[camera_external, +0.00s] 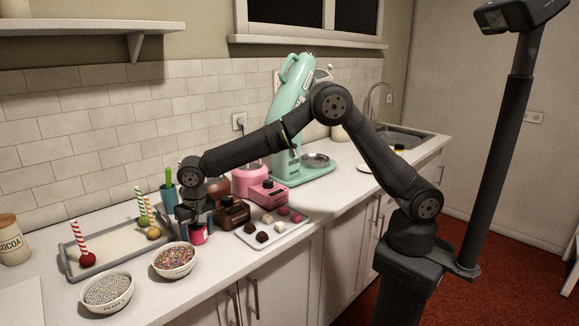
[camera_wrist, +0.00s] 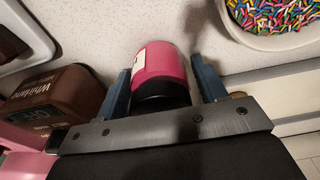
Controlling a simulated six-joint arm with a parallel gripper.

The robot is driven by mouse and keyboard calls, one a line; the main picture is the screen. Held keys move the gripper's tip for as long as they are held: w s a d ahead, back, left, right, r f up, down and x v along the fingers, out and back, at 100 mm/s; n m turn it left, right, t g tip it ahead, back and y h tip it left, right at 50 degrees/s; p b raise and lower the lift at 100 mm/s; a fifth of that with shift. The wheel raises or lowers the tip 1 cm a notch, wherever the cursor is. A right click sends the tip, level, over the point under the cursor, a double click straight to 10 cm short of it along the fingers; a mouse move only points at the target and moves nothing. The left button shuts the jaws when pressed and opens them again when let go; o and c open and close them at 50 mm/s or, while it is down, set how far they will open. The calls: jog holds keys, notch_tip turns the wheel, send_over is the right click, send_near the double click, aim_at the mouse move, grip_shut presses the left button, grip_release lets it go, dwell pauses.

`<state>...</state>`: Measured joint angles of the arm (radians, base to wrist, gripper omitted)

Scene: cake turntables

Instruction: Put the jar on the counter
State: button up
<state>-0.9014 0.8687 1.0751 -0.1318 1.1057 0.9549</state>
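The jar is pink with a white label and a black lid. It shows in the wrist view (camera_wrist: 158,62) between my two blue-grey fingers, and in the external view (camera_external: 198,235) under the end of my arm. My gripper (camera_external: 192,213) points down at the jar. The white counter (camera_external: 222,279) is right below the jar. I cannot tell whether the jar's base touches it.
A bowl of coloured sprinkles (camera_external: 174,261) is close in front of the jar, with a bowl of silver balls (camera_external: 107,292) to its left. A brown appliance (camera_external: 232,214) stands just right. A tray with striped sticks (camera_external: 66,264) lies left, a sweets tray (camera_external: 262,246) right.

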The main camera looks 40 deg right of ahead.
jog(key=shift+o, duration=0.2)
jog(key=shift+r, duration=0.1)
jog(key=r, duration=0.4)
jog(key=s+r, duration=0.1)
jog(key=r, duration=0.7)
jog(key=shift+s, duration=0.4)
jog(key=f, duration=0.4)
jog(key=w+f, duration=0.1)
jog(key=f, duration=0.7)
jog(key=shift+w+f, duration=0.2)
jog(key=shift+w, duration=0.2)
notch_tip(320, 180, up, 3)
jog(key=shift+f, duration=0.2)
jog(key=shift+r, duration=0.6)
